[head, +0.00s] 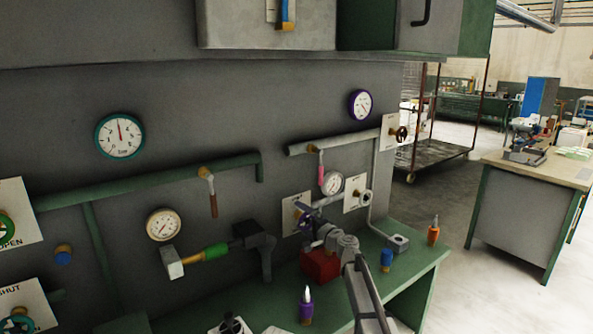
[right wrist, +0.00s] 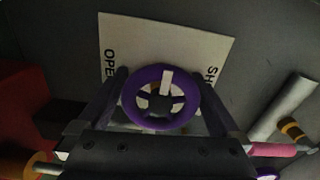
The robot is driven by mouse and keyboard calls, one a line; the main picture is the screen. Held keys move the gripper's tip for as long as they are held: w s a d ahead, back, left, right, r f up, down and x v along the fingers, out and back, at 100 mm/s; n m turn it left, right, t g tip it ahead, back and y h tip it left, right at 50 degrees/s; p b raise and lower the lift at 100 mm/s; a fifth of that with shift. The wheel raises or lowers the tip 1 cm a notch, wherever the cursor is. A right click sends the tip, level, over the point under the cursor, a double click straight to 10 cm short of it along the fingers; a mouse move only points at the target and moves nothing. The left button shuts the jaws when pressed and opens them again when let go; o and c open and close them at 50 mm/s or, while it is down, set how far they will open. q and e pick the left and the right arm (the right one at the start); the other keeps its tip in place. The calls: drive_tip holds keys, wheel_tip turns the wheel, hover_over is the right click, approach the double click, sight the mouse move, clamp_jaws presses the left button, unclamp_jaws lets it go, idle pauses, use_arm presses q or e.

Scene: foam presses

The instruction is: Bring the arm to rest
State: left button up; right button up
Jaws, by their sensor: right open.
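My right arm reaches up from the bottom of the head view, and its gripper (head: 306,221) is at a valve on the grey panel. In the right wrist view my right gripper (right wrist: 158,88) is open, with one finger on each side of a purple handwheel (right wrist: 158,122). I cannot tell whether the fingers touch the wheel. A white plate (right wrist: 185,38) lettered OPEN and SHUT, partly hidden, is behind the wheel. A white mark shows at the top of the wheel. My left gripper does not show clearly in either view.
A red block (head: 320,265) is below my right gripper. A pink-handled lever (head: 321,174) and a gauge (head: 332,183) are close above. The green bench (head: 405,270) carries a blue-capped item (head: 386,260) and an orange bottle (head: 433,232). Open floor (head: 460,215) lies to the right.

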drive_tip(key=m, duration=1.2)
drive_tip(key=shift+s, duration=0.1)
drive_tip(key=shift+s, duration=0.1)
